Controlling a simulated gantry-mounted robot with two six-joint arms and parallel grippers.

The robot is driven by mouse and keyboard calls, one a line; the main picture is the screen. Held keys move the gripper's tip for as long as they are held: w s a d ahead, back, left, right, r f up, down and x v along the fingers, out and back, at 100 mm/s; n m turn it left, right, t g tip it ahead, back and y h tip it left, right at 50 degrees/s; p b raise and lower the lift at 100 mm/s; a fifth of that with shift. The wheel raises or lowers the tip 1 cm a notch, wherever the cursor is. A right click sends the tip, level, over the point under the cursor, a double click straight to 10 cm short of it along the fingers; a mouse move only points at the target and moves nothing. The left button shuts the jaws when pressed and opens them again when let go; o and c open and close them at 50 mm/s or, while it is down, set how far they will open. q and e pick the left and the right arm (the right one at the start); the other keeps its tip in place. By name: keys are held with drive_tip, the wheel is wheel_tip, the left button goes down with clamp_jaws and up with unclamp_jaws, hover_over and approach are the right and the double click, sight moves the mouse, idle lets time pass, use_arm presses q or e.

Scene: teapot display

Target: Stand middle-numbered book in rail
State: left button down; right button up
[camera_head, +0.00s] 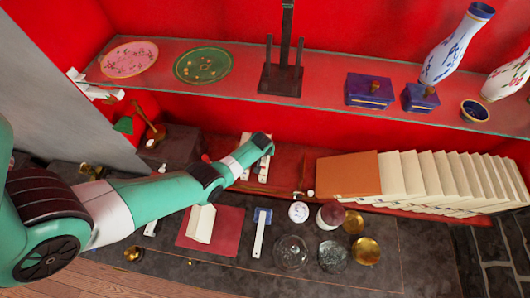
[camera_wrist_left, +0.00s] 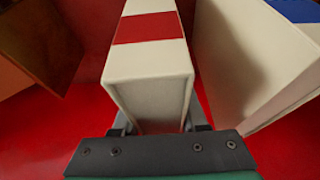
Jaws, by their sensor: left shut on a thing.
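My left gripper (camera_wrist_left: 158,122) is shut on the end of a cream book with a red band (camera_wrist_left: 150,72). A finger shows on each side of the book in the wrist view. A second pale book with a blue mark (camera_wrist_left: 250,60) stands close on the right there, and a brown-orange block or book (camera_wrist_left: 35,45) on the left. In the head view, my left arm reaches over the lower red shelf, and its wrist hides most of the gripper and held book. No number is readable, and I cannot clearly make out the rail. My right gripper is not in view.
A leaning row of cream books behind an orange-brown one (camera_head: 347,175) fills the shelf's right. Below lie a red mat (camera_head: 228,230) with a pale block (camera_head: 200,223), a blue-ended white tool (camera_head: 260,232), glass dishes (camera_head: 291,252) and brass pieces (camera_head: 366,250). The glass shelf (camera_head: 320,98) carries plates and vases.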

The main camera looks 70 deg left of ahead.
use_arm(q)
drive_tip(key=shift+f, duration=0.2)
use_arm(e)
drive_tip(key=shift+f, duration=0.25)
use_arm(q)
drive_tip(key=c, duration=0.5)
unclamp_jaws()
drive_tip(key=shift+c, duration=0.2)
drive_tip(key=shift+o, duration=0.9)
